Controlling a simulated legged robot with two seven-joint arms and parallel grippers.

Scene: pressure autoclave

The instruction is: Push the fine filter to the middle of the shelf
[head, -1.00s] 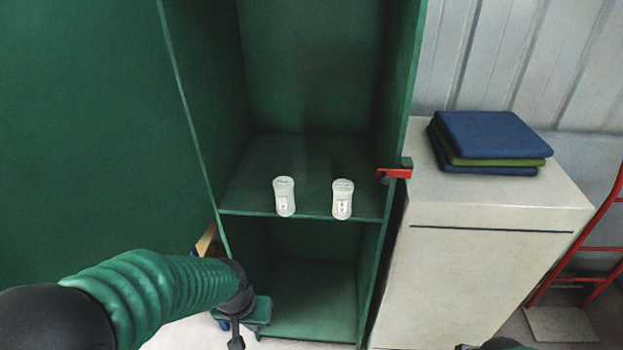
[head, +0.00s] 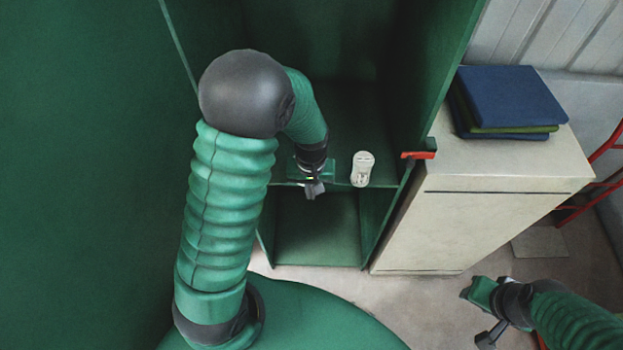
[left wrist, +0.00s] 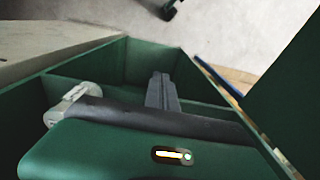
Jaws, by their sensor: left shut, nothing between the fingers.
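One white filter (head: 362,169) stands upright near the front edge of the green cabinet's shelf (head: 378,182) in the head view. I cannot read its label, so I cannot tell if it is the fine filter. The second white filter is not visible in the head view; my left arm covers that area. My left gripper (head: 314,189) is shut and empty at the shelf's front edge, left of the visible filter and apart from it. In the left wrist view a white filter (left wrist: 70,106) shows partly behind the gripper body. My right gripper (head: 482,312) is low at the right, away from the shelf.
The cabinet's side walls bound the shelf. A red latch (head: 418,155) sticks out at its right front edge. A beige cabinet (head: 480,225) with folded cloths (head: 510,98) stands at the right. A lower compartment (head: 318,228) looks empty.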

